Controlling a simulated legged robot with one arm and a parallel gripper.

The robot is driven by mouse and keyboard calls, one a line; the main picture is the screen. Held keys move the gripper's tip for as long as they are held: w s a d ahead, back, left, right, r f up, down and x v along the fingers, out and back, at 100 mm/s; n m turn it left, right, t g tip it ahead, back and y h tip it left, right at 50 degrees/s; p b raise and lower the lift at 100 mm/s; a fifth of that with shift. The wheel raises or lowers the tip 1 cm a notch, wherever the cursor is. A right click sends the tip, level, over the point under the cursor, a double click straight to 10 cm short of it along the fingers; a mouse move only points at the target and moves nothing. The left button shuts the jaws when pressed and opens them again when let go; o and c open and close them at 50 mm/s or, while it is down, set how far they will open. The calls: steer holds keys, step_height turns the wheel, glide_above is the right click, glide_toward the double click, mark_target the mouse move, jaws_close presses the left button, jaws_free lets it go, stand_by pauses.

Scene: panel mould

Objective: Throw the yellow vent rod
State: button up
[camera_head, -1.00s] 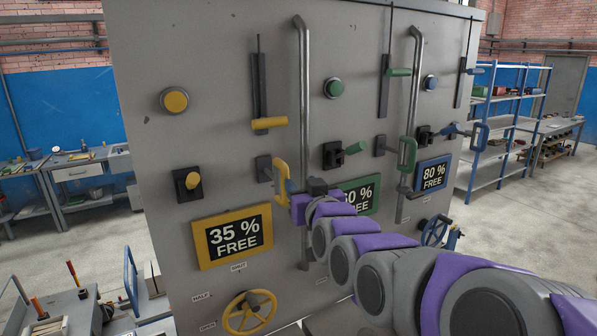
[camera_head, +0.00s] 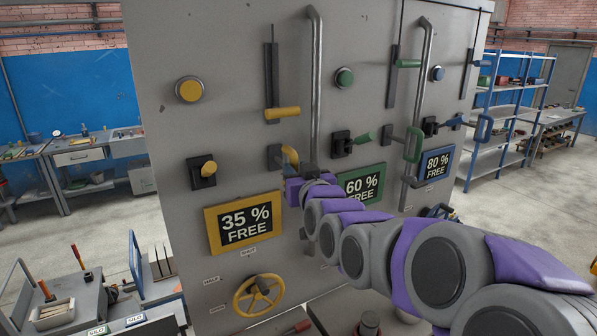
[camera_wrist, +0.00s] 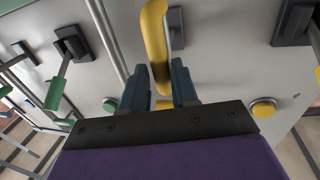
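The yellow vent rod's loop handle (camera_head: 291,157) stands out from a dark mount on the grey panel (camera_head: 362,105), left of a vertical steel pipe. My gripper (camera_head: 308,185) is at this handle and hides its lower part in the head view. In the wrist view the yellow handle (camera_wrist: 155,42) runs between the two dark blue fingers of my gripper (camera_wrist: 162,88). The rod's stem behind the handle is mostly hidden.
Other yellow controls are a sliding bar (camera_head: 282,113), a button (camera_head: 190,90), a toggle (camera_head: 208,169) and a handwheel (camera_head: 257,295). A green loop handle (camera_head: 414,145) and a blue one (camera_head: 484,128) stand to the right. The steel pipe (camera_head: 316,80) runs close by my gripper.

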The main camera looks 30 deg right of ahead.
steer(key=shift+a, duration=0.15)
steer(key=shift+c, duration=0.7)
steer(key=shift+d, duration=0.2)
jaws_close()
steer(key=w, duration=0.5)
steer(key=shift+a+b, duration=0.1)
steer(key=shift+b, duration=0.2)
steer(key=shift+w+r, duration=0.2)
steer(key=shift+r, duration=0.15)
steer(key=shift+w+r, duration=0.1)
steer(key=shift+w, duration=0.2)
